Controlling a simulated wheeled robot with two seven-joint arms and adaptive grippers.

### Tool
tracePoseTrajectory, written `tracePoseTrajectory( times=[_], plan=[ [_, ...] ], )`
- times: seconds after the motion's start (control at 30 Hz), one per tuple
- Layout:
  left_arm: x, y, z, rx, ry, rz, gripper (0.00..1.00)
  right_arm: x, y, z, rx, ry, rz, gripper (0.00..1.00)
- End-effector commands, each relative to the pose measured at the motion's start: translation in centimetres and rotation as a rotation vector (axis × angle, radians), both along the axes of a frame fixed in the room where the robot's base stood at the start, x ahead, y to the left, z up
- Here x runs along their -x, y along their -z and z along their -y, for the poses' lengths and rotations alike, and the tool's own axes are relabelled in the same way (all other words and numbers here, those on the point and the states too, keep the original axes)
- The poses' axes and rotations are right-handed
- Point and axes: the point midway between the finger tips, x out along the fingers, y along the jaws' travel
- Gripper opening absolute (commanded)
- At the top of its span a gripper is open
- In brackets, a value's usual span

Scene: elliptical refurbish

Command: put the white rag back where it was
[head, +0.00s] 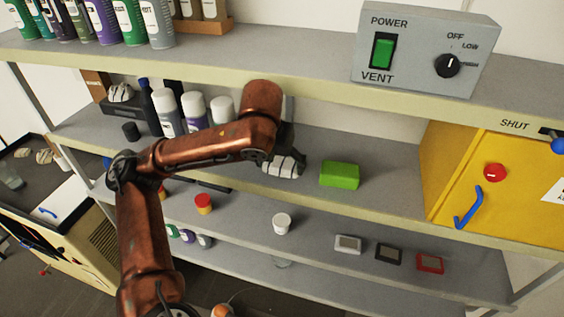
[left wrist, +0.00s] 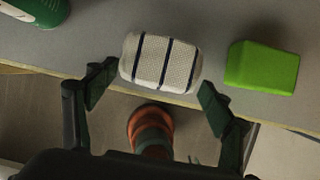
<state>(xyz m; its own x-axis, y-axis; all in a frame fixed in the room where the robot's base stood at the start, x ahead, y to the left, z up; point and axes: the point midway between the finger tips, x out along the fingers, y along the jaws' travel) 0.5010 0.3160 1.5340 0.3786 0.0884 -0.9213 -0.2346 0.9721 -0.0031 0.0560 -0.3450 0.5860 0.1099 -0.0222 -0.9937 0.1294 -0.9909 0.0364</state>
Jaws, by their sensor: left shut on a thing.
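The white rag (head: 281,167) is a rolled white cloth with dark stripes. It is at the front of the middle shelf, left of a green block (head: 339,175). In the left wrist view the rag (left wrist: 160,62) lies crosswise at the shelf's front edge. My left gripper (head: 284,160) reaches in from the left at the rag. The head view hides part of the fingers behind my arm. I cannot tell whether the rag touches the shelf. My right gripper is in neither view.
Bottles (head: 194,108) stand left on the same shelf. The upper shelf (head: 290,66) overhangs, with a vent control box (head: 425,50). A yellow cabinet (head: 500,178) stands at the right. Bare shelf lies between the green block and the cabinet. A white cup (head: 282,223) sits below.

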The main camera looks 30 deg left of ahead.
Motion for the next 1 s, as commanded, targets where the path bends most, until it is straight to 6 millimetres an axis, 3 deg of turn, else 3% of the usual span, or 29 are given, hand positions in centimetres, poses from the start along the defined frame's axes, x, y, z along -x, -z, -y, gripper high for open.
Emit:
tracePoseTrajectory(
  times=[0.2, 0.53, 0.83, 0.87, 1.0],
  plan=[
    [-2.4, -0.1, -0.5, 0.001, 0.0, -0.001, 0.55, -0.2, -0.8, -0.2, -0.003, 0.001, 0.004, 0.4],
    [-2.4, 3.3, -0.6, -0.001, 0.001, -0.001, 0.55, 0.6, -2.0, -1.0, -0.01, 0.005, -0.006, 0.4],
    [-2.5, 3.6, -0.6, 0.0, 0.0, 0.0, 0.55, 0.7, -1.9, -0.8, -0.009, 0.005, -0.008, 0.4],
    [-2.5, 3.6, -0.6, 0.001, 0.0, 0.0, 0.76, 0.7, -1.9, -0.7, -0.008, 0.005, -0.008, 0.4],
    [-2.5, 3.5, -0.6, 0.0, 0.0, 0.0, 0.86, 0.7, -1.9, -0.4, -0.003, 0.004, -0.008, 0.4]
  ],
)
